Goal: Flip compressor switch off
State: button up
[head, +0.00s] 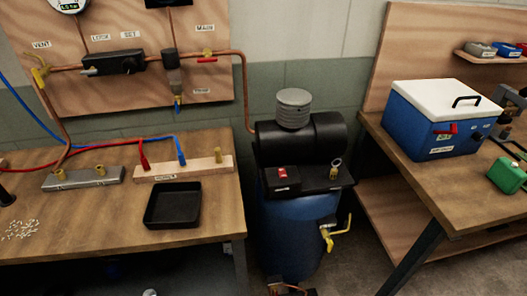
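The compressor stands on the floor between two benches, with a blue tank (290,240), a black motor housing (290,138) and a ribbed grey filter (293,108) on top. A small red switch (283,173) sits on a black box (281,184) at the front left of its top. Whether the switch is on or off cannot be told at this size. A ring-topped brass fitting (336,166) is to its right, and a yellow valve handle (340,230) sticks out from the tank's right side. I cannot make out my gripper in this view.
The left bench holds a black tray (173,204), a grey manifold (84,179) and red and blue hoses. The right bench (440,190) holds a blue cooler (436,125) with a white lid. A copper pipe (246,90) runs down behind the compressor. Small dark-and-copper parts show at the bottom edge.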

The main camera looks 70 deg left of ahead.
aim_at(282, 173)
jog(key=u, duration=2.75)
jog(key=i, duration=0.9)
jog(key=u, duration=0.3)
